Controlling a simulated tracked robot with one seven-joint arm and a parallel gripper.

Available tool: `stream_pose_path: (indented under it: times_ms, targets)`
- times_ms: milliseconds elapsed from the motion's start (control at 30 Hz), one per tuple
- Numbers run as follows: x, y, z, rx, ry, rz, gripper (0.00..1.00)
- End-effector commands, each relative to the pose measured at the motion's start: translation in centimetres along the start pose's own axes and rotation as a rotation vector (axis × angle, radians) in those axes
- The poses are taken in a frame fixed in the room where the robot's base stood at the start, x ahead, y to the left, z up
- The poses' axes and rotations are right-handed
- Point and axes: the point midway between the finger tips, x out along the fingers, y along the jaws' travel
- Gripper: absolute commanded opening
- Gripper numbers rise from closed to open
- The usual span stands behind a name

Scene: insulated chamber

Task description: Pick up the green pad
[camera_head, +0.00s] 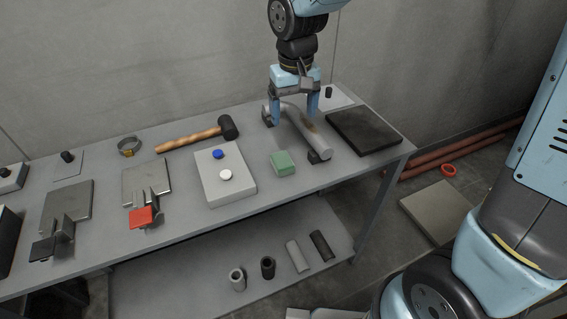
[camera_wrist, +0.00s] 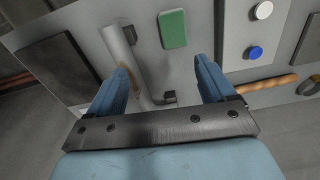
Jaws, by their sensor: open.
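The green pad (camera_head: 283,162) is a small green block lying flat on the grey table, between the white button box and the grey pipe. It also shows in the wrist view (camera_wrist: 173,29), near the top centre, ahead of the fingers and apart from them. My gripper (camera_head: 292,119) is open and empty, with blue fingers pointing down over the far part of the table by the grey pipe. In the wrist view my two fingers (camera_wrist: 158,88) are spread wide, and the pipe and its black bracket show between them.
The grey pipe (camera_head: 306,134) rests on black brackets right of the pad. A button box (camera_head: 212,187) with blue and white buttons stands left of it. A hammer (camera_head: 193,138) lies further back, and a dark plate (camera_head: 363,131) lies at the right end.

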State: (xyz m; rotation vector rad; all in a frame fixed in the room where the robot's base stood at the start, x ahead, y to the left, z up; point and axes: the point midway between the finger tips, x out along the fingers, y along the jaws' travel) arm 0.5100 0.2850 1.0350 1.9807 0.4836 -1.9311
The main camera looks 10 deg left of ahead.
Motion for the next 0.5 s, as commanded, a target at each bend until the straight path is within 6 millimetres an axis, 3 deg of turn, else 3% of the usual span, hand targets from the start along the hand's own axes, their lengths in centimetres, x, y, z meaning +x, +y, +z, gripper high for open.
stream_pose_path:
  times_ms: [167, 500]
  targets:
    - [1.5, -1.7, -0.5, -0.026, -0.025, -0.001, 0.83]
    - [6.4, -2.0, -0.3, -0.029, -0.032, 0.0, 0.83]
